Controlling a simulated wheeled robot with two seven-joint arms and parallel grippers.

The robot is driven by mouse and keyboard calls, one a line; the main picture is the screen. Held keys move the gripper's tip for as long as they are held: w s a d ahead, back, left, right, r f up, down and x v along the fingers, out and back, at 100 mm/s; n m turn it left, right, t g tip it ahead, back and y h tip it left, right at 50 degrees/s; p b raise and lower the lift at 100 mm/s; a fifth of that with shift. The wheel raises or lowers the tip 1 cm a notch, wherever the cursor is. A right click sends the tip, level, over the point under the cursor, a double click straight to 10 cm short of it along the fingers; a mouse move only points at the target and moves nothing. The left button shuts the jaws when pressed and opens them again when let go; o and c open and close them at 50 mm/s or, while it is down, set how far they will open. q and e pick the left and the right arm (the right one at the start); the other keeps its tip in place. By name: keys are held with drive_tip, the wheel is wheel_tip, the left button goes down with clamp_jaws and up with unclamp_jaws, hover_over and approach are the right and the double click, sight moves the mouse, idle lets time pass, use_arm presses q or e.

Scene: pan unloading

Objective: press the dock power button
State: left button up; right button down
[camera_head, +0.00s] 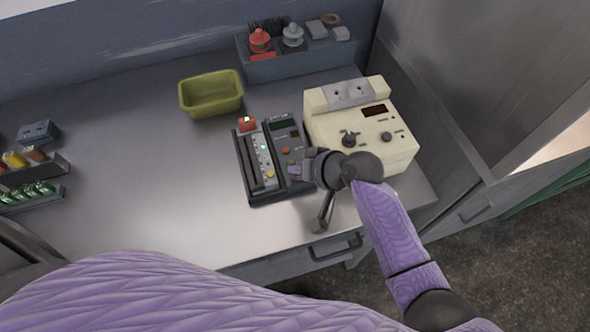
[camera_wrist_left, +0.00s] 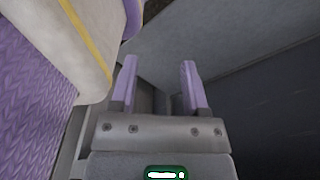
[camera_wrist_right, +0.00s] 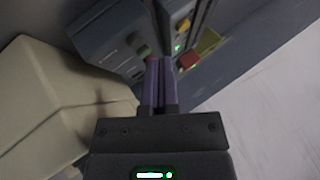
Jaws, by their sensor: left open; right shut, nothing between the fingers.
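The dark dock (camera_head: 249,186) lies on the metal counter, with a slotted part on its left and a panel with a small screen on its right. A red button (camera_head: 286,150) and a yellow button (camera_head: 270,174) show on it. I cannot tell which is the power button. My right gripper (camera_head: 294,170) is shut and empty, its purple fingertips low over the panel's near part. In the right wrist view the fingertips (camera_wrist_right: 159,62) point at the dock (camera_wrist_right: 100,35); contact is unclear. My left gripper (camera_wrist_left: 158,62) is open and empty, away from the dock.
A cream device with knobs (camera_head: 335,115) stands close on the dock's right. A grey rack (camera_head: 290,66) is at the back.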

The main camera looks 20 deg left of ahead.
drive_tip(key=shift+r, duration=0.15)
wheel_tip(320, 180, up, 6)
drive_tip(key=p, duration=0.6)
drive_tip(key=shift+f, duration=0.25)
